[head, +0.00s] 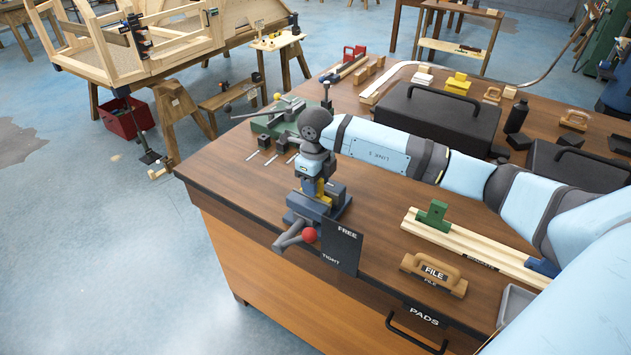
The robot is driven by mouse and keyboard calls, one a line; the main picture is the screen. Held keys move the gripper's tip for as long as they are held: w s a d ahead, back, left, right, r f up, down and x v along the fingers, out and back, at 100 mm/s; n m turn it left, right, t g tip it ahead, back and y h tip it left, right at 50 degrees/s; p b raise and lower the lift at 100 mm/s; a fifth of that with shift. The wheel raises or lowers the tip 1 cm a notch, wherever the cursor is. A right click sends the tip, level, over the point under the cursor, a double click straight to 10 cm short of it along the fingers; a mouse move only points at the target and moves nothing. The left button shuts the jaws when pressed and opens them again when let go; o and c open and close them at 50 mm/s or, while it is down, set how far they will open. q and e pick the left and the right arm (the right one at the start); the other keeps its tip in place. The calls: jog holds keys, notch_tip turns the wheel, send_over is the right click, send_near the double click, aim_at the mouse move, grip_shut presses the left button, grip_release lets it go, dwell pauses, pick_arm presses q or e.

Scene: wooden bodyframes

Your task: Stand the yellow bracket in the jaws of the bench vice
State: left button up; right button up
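The bench vice (312,207), blue-grey with a red-knobbed handle (310,235), stands at the table's front edge in the head view. My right gripper (316,186) points down right over its jaws. The yellow bracket (321,188) shows as a small upright yellow piece between the gripper and the vice, at the jaws. Its lower end and much of its outline are hidden. The fingertips are too small and covered to tell whether they press on the bracket. My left gripper is not in view.
A dark FREE/TIGHT plate (343,247) stands right of the handle. A green machine vice (277,117) lies behind. Black cases (437,112), a wooden rail (470,245) and a FILE block (433,274) occupy the right. The table's left front (240,170) is clear.

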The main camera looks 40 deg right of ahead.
jog(key=shift+r, duration=0.65)
notch_tip(320, 180, up, 11)
jog(key=b, duration=0.1)
jog(key=shift+b, duration=0.3)
jog(key=shift+s, duration=0.1)
